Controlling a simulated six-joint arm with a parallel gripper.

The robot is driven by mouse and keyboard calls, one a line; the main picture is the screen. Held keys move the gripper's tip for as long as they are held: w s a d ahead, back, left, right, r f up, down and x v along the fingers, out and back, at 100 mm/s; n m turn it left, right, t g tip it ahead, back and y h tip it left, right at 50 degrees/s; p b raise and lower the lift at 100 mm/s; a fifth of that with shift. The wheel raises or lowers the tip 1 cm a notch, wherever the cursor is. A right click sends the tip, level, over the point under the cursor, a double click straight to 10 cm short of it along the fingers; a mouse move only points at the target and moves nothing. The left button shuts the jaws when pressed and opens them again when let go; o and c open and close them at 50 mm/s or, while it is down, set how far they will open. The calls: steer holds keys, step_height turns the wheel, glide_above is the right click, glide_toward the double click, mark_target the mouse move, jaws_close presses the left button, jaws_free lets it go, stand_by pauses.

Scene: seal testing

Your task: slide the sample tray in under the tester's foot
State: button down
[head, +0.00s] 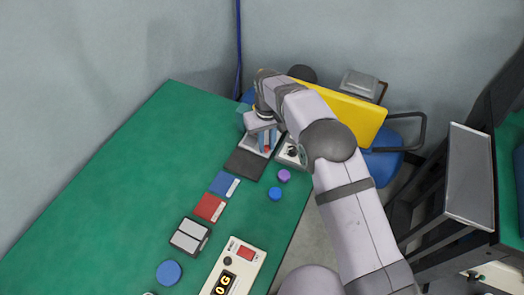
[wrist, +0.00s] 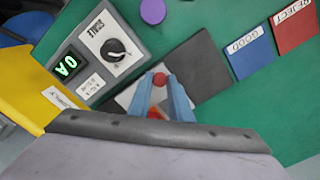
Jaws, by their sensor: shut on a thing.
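My gripper (wrist: 160,82) is at the far end of the green table, its blue fingers closed around a red knob (wrist: 160,78). The knob stands over a pale grey plate, seemingly the sample tray (wrist: 128,97), partly hidden by the fingers. In the head view my gripper (head: 265,144) shows over the plate, beside the dark square pad (head: 246,164). The tester's grey panel (wrist: 110,45), with a dial and a lit green display, is left of the plate in the wrist view. A yellow body (wrist: 45,90) stands beside it. I cannot make out the foot.
A grey two-part box (head: 189,237) and a cream meter (head: 235,268) are nearer. The table's left side is clear.

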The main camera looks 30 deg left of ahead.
steer(key=shift+w+r, duration=0.1)
steer(key=shift+w, duration=0.25)
steer(key=c, duration=1.6)
jaws_free()
steer(key=shift+r+b, duration=1)
steer(key=shift+r, duration=2.65)
